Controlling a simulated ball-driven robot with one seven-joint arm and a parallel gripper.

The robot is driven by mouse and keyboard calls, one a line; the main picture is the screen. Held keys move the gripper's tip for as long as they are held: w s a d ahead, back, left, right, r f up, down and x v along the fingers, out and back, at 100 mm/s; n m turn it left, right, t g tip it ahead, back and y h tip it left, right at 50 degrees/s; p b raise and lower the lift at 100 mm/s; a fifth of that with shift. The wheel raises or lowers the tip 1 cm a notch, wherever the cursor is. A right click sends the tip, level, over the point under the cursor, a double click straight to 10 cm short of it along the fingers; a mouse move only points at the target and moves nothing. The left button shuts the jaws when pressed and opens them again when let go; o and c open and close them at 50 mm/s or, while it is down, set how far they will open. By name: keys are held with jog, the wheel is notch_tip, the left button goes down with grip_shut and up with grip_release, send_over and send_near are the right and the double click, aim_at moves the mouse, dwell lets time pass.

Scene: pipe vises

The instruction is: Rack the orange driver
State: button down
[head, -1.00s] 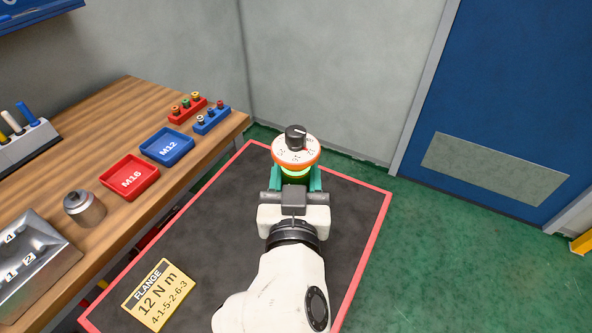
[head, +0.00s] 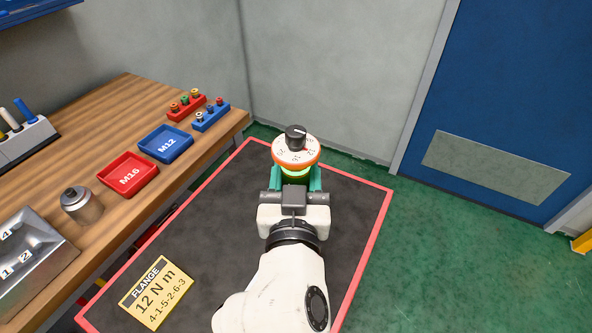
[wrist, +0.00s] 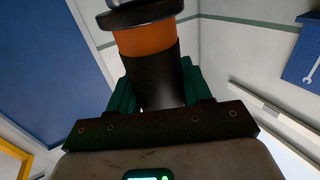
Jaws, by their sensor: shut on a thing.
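The orange driver (head: 296,152) is held up in front of me, with an orange-rimmed white dial on top and a black knob above it. In the wrist view the driver (wrist: 147,38) shows its orange band and a dark lower body. My gripper (head: 296,179), with green fingers, is shut on the driver just below the dial. The green fingers also show on both sides of the driver in the wrist view. The driver's lower end is hidden in the head view. A rack of upright coloured handles (head: 27,140) stands at the left edge, partly cut off.
The wooden bench (head: 110,108) on the left bears a red M16 tray (head: 128,176), a blue M12 tray (head: 166,145), small red and blue socket holders, a metal canister (head: 82,206) and a numbered metal block (head: 32,262). A yellow flange card (head: 157,293) lies on the red-edged dark mat (head: 220,235).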

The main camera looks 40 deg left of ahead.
jog(key=shift+f+b, duration=2.1)
jog(key=shift+b, duration=0.05)
dwell(2.5)
jog(key=shift+c, duration=2)
grip_release()
jog(key=shift+f, duration=0.1)
jog(key=v, duration=1.1)
jog(key=shift+b, duration=0.35)
